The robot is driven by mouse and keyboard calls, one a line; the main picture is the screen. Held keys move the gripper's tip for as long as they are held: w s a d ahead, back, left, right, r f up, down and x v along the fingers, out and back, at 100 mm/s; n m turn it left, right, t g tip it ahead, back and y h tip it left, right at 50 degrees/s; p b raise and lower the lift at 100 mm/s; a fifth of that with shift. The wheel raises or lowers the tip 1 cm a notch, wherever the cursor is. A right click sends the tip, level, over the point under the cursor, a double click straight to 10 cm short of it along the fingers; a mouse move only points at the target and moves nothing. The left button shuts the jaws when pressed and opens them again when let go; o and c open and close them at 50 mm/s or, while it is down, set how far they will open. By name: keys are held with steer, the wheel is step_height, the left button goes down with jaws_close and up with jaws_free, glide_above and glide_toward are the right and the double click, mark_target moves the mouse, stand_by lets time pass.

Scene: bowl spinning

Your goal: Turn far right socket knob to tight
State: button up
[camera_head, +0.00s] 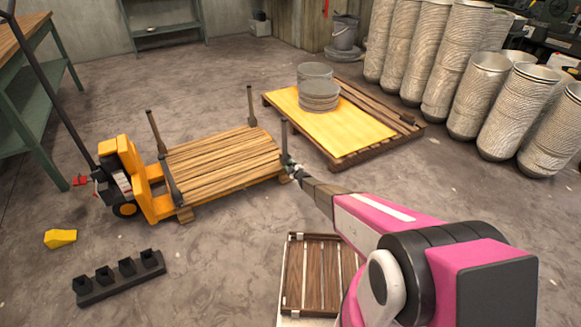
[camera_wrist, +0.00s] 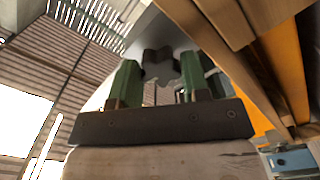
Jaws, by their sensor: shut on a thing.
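A low wooden platform of slats (camera_head: 222,162) has a dark upright post at each corner. My gripper (camera_head: 293,168) reaches in from the lower right to the platform's right corner, at the foot of the right post (camera_head: 284,138). In the wrist view, the two green fingers of my gripper (camera_wrist: 160,80) stand on either side of a dark lobed knob (camera_wrist: 158,63) and are shut on it. The knob is too small and covered in the head view. I cannot tell how tight it is.
An orange pallet jack (camera_head: 130,178) stands at the platform's left end. Behind is a pallet with a yellow board (camera_head: 335,122) carrying stacked round bowls (camera_head: 319,95). A black socketed rack (camera_head: 120,278) and a yellow block (camera_head: 60,238) lie front left. A slatted crate (camera_head: 314,275) is below my arm.

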steer(key=m, duration=0.7)
steer(key=shift+m, duration=0.4)
steer(key=m, duration=0.3)
steer(key=shift+m, duration=0.3)
steer(key=m, duration=0.3)
steer(key=shift+m, duration=0.3)
steer(key=m, duration=0.8)
steer(key=shift+m, duration=0.3)
